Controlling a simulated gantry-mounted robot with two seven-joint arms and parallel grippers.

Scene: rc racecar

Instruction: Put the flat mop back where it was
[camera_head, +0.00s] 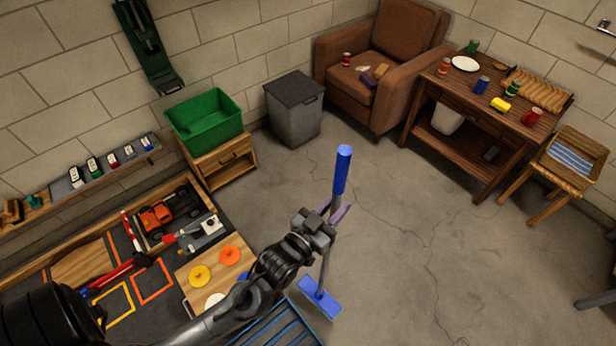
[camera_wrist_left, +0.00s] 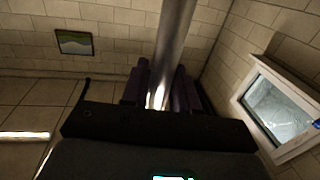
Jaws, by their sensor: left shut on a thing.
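The flat mop has a blue grip (camera_head: 342,171) at its top, a thin grey shaft and a flat blue head (camera_head: 319,298) at its lower end. It stands nearly upright, slightly tilted, over the open floor. I cannot tell whether its head touches the floor. My left gripper (camera_head: 335,212) is shut around the shaft just below the blue grip. In the left wrist view the grey shaft (camera_wrist_left: 175,45) rises from between the dark fingers (camera_wrist_left: 158,90). My right gripper is not in view.
A blue slatted surface (camera_head: 280,328) lies just left of the mop head. A low wooden board with discs (camera_head: 240,273) is further left. A grey bin (camera_head: 294,110), a brown armchair (camera_head: 385,60) and a wooden table (camera_head: 470,95) stand behind. The concrete floor right of the mop is clear.

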